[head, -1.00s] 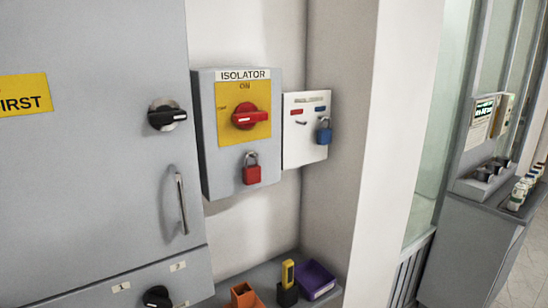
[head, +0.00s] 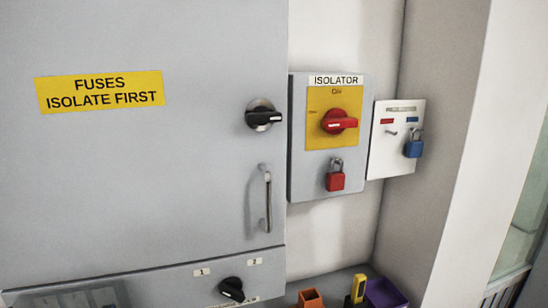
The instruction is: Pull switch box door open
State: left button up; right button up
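The switch box door (head: 150,170) is a large grey panel filling the left of the head view, and it looks shut. It bears a yellow label (head: 99,91) reading "FUSES ISOLATE FIRST". A black rotary knob (head: 264,116) sits near its upper right edge, pointing right. A vertical metal bar handle (head: 267,200) is below the knob. Neither of my grippers is in view.
The grey isolator box (head: 325,185), with a red switch (head: 338,121) and red padlock (head: 335,180), stands right of the door. A white board (head: 392,165) holds a blue padlock (head: 413,146). A lower panel has another black knob (head: 232,289). Orange (head: 310,299) and purple (head: 385,293) containers stand below.

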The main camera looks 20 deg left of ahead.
aim_at(128, 144)
jog(key=j+u, duration=0.1)
jog(key=u, duration=0.25)
jog(key=j+u, duration=0.1)
jog(key=u, duration=0.3)
jog(key=i+j+u, duration=0.1)
jog(key=u, duration=0.25)
